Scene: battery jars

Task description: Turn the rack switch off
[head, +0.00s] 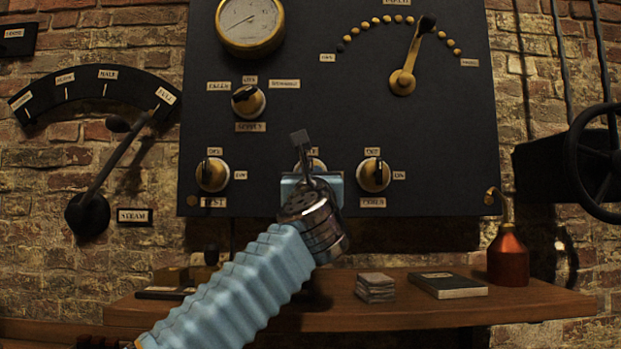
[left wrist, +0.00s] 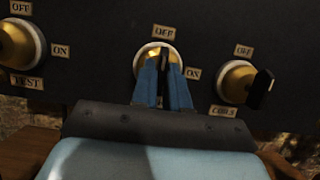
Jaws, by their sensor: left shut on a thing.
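The middle switch (left wrist: 143,50) on the dark panel has a brass dial with a white rim, an OFF label above and an ON label at right. My left gripper (left wrist: 165,75) has its blue fingers shut on its black handle (left wrist: 176,68), which stands nearly upright towards OFF. In the head view, my left gripper (head: 310,180) covers most of this switch (head: 316,164). Its name label is hidden. My right gripper is not in view.
The TEST switch (head: 212,174) is to the left and the COILS switch (head: 373,175) to the right, both close to the gripper. Below is a wooden shelf (head: 440,312) with a book (head: 447,285), a stack of cards (head: 375,287) and a copper oil can (head: 508,258).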

